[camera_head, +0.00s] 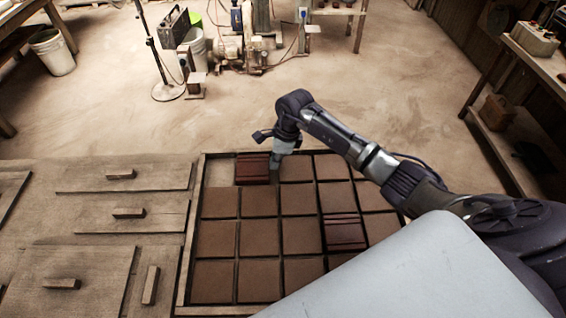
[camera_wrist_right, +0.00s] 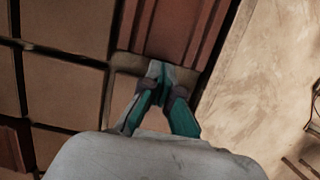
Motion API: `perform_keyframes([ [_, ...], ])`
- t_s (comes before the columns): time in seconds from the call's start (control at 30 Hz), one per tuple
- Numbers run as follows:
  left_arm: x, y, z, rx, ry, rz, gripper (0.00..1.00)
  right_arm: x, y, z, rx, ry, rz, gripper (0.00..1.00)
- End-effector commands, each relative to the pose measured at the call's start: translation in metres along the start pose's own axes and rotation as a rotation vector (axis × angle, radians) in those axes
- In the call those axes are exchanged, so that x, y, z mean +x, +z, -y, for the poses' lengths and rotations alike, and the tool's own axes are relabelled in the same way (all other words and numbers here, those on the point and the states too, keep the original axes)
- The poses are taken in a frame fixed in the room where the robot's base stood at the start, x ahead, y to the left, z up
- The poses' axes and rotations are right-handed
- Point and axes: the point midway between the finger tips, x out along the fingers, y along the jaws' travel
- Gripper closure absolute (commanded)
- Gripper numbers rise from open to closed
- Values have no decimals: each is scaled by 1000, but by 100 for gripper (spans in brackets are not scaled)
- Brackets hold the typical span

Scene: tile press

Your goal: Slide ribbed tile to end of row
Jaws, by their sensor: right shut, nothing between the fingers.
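A dark red ribbed tile (camera_head: 252,171) lies in the back row of the framed tray (camera_head: 187,235). Bare tray floor (camera_head: 217,173) shows to its left, up to the tray's left wall. My right gripper (camera_head: 274,164) is low at the ribbed tile's right edge. In the right wrist view, the shut fingertips (camera_wrist_right: 158,78) are at the end of the ribbed tile (camera_wrist_right: 175,30), with nothing held. Whether they touch it I cannot tell. A second ribbed tile (camera_head: 344,232) lies nearer the front, among plain tiles. My left gripper is not in view.
Plain brown tiles (camera_head: 259,237) fill several rows of the tray. Flat boards with wooden handles (camera_head: 129,212) lie on the left. My right arm and a pale surface cover the tray's front right. Open floor lies beyond the tray.

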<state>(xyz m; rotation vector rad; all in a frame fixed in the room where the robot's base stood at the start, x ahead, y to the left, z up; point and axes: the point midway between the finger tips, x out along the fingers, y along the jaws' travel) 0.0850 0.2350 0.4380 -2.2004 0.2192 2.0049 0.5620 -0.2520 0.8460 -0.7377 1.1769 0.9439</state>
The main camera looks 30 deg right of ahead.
Motion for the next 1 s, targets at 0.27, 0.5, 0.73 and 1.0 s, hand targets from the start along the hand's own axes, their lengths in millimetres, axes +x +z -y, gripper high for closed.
perform_keyframes([
  [0.27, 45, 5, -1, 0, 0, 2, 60, 23, 70, 0, -5, -2, 6, 100],
  [0.5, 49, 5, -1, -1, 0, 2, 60, 22, 86, -1, -1, 0, 3, 100],
  [0.73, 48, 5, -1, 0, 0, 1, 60, 21, 86, -1, -1, 0, 2, 100],
  [1.0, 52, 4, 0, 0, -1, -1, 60, 19, 72, 5, 1, -2, 0, 100],
])
